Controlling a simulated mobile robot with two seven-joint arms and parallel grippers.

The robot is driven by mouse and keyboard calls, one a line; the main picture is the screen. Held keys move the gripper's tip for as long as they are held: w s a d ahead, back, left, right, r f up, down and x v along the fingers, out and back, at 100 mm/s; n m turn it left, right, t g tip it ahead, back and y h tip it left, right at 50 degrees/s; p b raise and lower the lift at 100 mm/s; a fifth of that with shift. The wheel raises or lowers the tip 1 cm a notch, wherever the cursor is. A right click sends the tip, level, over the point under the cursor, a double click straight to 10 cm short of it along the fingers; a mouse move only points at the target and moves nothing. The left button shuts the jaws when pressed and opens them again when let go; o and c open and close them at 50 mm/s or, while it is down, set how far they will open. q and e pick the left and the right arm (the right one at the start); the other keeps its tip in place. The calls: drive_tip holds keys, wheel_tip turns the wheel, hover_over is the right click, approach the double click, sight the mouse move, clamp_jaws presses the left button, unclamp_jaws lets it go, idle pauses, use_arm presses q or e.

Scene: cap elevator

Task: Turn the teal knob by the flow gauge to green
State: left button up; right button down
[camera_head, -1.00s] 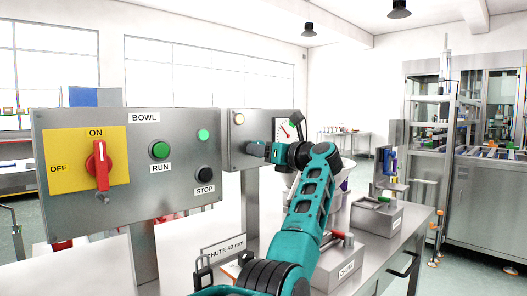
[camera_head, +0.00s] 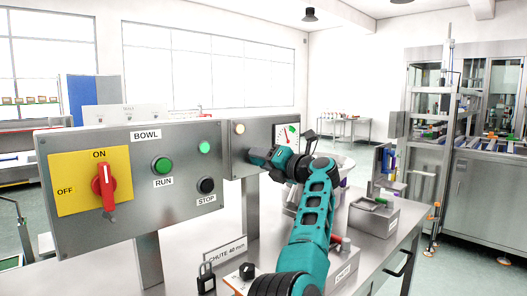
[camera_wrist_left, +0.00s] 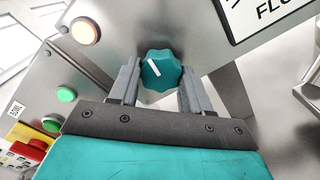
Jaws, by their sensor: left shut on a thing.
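The teal knob (camera_wrist_left: 162,70) has a lobed rim and a white pointer line, tilted toward the upper left in the wrist view. My left gripper (camera_wrist_left: 157,82) has a grey finger on each side of it and is shut on it. In the head view my left gripper (camera_head: 252,156) reaches the front of the grey panel and hides the knob. The flow gauge (camera_head: 284,134) is on the same panel, right of the gripper. Its white face shows a green patch and a reddish needle, too small to read exactly. My right gripper is not in view.
A round lit lamp (camera_wrist_left: 86,31) is on the panel near the knob. The BOWL panel (camera_head: 130,205), with a red switch (camera_head: 104,186), a green button (camera_head: 162,165) and a black button (camera_head: 206,185), stands to the left. A steel bench (camera_head: 385,250) lies below my arm.

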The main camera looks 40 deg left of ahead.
use_arm(q)
drive_tip(key=shift+m+p, duration=0.55)
drive_tip(key=shift+m, duration=0.25)
drive_tip(key=o, duration=1.1)
drive_tip(key=shift+c, duration=0.2)
drive_tip(key=shift+d, duration=0.15)
drive_tip(key=s+d+b, duration=0.1)
drive_tip(key=d+b, duration=0.1)
drive_tip(key=d, duration=1)
drive_tip(key=shift+d, duration=0.3)
